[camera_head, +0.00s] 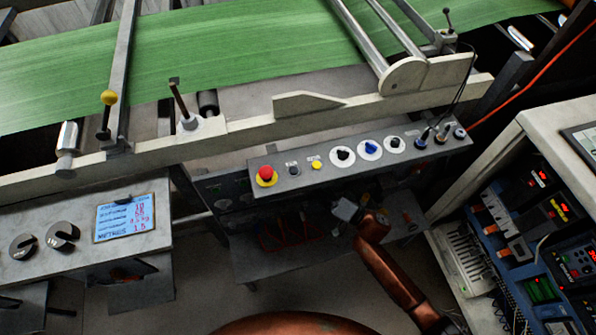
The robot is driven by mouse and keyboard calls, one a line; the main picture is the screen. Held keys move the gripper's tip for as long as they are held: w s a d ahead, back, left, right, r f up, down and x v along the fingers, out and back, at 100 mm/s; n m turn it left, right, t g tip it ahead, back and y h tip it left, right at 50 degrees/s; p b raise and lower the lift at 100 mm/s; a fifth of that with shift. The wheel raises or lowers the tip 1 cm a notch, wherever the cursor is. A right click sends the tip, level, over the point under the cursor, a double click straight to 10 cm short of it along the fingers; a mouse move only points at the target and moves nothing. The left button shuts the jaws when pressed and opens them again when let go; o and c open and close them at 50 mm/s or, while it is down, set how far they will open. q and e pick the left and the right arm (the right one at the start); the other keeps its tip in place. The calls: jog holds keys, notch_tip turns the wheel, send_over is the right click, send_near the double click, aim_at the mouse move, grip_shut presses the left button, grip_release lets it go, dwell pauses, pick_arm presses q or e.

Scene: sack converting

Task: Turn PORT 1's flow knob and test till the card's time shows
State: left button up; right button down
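A grey control panel (325,172) runs across the middle. On it are three round white dials: one with a black knob (343,156), one with a blue knob (369,149) and another with a black knob (395,144). Their labels are too small to read, so I cannot tell which is PORT 1. My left gripper is out of view.
A red stop button (266,174) and a yellow button (316,163) are on the panel's left part. Small toggles stand at its right end. A pale machine rail (250,131) and green web (230,50) lie behind. A cabinet with lit displays (540,215) stands at right.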

jog(key=shift+w+a, duration=0.2)
jog(key=shift+w, duration=0.3)
dwell(0.8)
dwell(3.8)
jog(key=shift+s+d+p, duration=0.3)
jog(key=shift+s+p, duration=0.45)
jog(key=shift+s, duration=0.05)
